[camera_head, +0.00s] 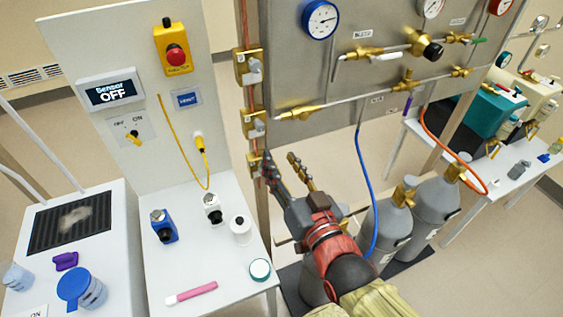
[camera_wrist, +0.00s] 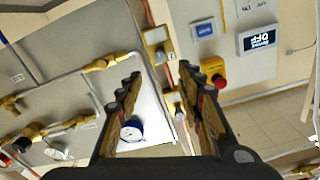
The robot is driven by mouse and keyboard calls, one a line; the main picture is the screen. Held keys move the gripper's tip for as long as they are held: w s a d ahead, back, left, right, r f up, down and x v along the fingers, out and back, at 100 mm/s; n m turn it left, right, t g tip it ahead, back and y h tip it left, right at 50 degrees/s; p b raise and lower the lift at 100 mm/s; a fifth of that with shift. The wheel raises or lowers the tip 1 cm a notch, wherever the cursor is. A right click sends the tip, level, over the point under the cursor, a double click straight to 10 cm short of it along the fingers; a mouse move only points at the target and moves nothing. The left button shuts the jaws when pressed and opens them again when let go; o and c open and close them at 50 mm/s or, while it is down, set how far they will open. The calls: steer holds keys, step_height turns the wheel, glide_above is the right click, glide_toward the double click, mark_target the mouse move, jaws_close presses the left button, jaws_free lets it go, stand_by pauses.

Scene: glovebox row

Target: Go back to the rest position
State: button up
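My gripper (camera_head: 283,172) is raised in front of the gas panel's left post in the head view. Its two fingers are spread apart, and nothing shows between them. In the wrist view my gripper (camera_wrist: 154,90) is also open, with the grey panel, a blue-rimmed gauge and brass fittings behind the fingers. No object is held. Part of the post's lower brass fittings is hidden behind the fingers in the head view.
The gas panel (camera_head: 290,60) carries gauges and valves. Grey cylinders (camera_head: 388,225) stand below it, with a blue hose (camera_head: 363,160) hanging near my arm.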

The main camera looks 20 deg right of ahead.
steer(key=shift+f, duration=0.1)
steer(key=s+f+n+g, duration=0.2)
steer(key=s+f+g, duration=0.3)
steer(key=f, duration=0.4)
steer(key=s+r+n+g, duration=0.1)
steer(key=s+r+g, duration=0.2)
steer(key=s+g, duration=0.2)
steer(key=shift+s+d+r+g, duration=0.2)
steer(key=shift+r+g, duration=0.1)
steer(key=shift+g, duration=0.9)
stand_by(1.0)
